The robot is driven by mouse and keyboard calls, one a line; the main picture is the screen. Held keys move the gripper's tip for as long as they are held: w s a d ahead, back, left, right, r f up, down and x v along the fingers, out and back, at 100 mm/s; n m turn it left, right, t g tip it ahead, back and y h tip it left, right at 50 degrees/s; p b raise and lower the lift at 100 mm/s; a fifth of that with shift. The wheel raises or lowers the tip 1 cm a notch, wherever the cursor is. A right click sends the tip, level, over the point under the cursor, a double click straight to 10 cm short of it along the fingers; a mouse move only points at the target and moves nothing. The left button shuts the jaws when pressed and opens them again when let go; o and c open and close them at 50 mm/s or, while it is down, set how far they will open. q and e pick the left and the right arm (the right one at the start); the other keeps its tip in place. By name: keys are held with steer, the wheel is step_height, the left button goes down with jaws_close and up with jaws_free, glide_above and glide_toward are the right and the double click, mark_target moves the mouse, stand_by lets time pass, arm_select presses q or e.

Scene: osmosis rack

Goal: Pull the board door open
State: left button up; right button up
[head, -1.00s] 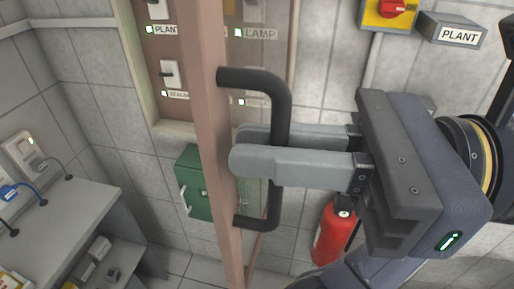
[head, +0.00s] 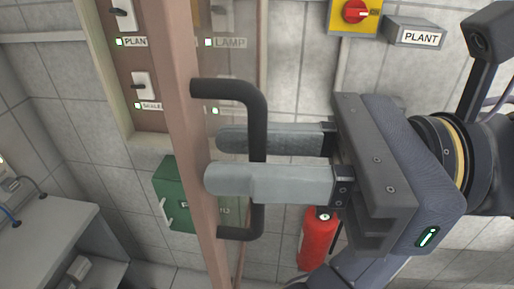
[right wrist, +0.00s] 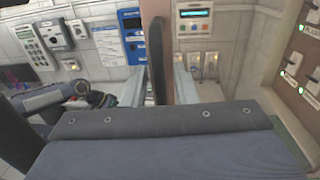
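The board door (head: 190,130) has a pinkish-brown frame and a clear panel, and stands swung out from the switch board (head: 148,62). A black bow handle (head: 258,110) is fixed to its frame. My right gripper (head: 220,160) comes in from the right, one finger on each side of the handle's upright bar. The fingers are apart, and the near one hides part of the bar. In the right wrist view the handle (right wrist: 155,55) stands between the two fingers (right wrist: 158,88), with a gap on at least one side. My left gripper is not in view.
A green box (head: 175,195) hangs on the wall behind the door. A red extinguisher (head: 318,240) stands below my right gripper. A yellow-backed red switch (head: 354,12) and a PLANT box (head: 415,33) are on the wall above. A grey bench (head: 45,235) is at lower left.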

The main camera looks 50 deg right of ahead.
steer(key=b+v, duration=0.1)
steer(key=v, duration=0.7)
steer(key=shift+b, duration=0.3)
steer(key=shift+w, duration=0.1)
